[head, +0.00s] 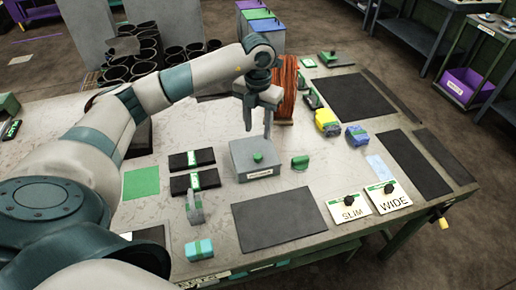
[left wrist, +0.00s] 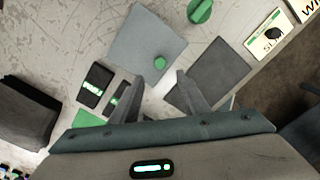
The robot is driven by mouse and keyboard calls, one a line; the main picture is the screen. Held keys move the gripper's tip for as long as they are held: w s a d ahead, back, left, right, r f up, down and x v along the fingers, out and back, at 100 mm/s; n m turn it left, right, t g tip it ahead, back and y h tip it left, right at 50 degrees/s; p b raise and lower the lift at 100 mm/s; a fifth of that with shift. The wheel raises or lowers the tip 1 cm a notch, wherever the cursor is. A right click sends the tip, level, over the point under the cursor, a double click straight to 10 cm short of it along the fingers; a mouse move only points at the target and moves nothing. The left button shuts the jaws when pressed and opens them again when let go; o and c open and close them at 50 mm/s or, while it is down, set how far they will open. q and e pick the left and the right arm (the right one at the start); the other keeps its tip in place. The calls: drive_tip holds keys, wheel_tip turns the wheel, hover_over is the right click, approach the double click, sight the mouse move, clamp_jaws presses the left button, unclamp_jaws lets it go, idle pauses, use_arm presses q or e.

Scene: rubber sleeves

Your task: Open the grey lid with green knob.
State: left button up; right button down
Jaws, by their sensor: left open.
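The grey lid (head: 243,152) with a small green knob (head: 257,157) tops a grey box with a white label (head: 260,173) on the table. The lid looks closed. In the left wrist view the lid (left wrist: 138,40) and its knob (left wrist: 159,62) lie just beyond the fingertips. My left gripper (head: 259,132) points down over the lid's back side, open and empty, apart from the knob. Its two fingers also show in the left wrist view (left wrist: 158,82). My right gripper is in neither view.
A green round piece (head: 300,162) stands right of the box. A dark mat (head: 280,218) lies in front. Two black packs (head: 192,159) lie left. SLIM (head: 349,207) and WIDE (head: 389,197) signs stand front right. An orange-brown stack (head: 287,85) stands behind the gripper.

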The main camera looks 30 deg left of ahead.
sight(258, 155)
use_arm(q)
wheel_tip(258, 155, down, 10)
drive_tip(key=p, duration=0.3)
drive_tip(key=shift+r, duration=0.15)
drive_tip(key=shift+f, duration=0.75)
clamp_jaws()
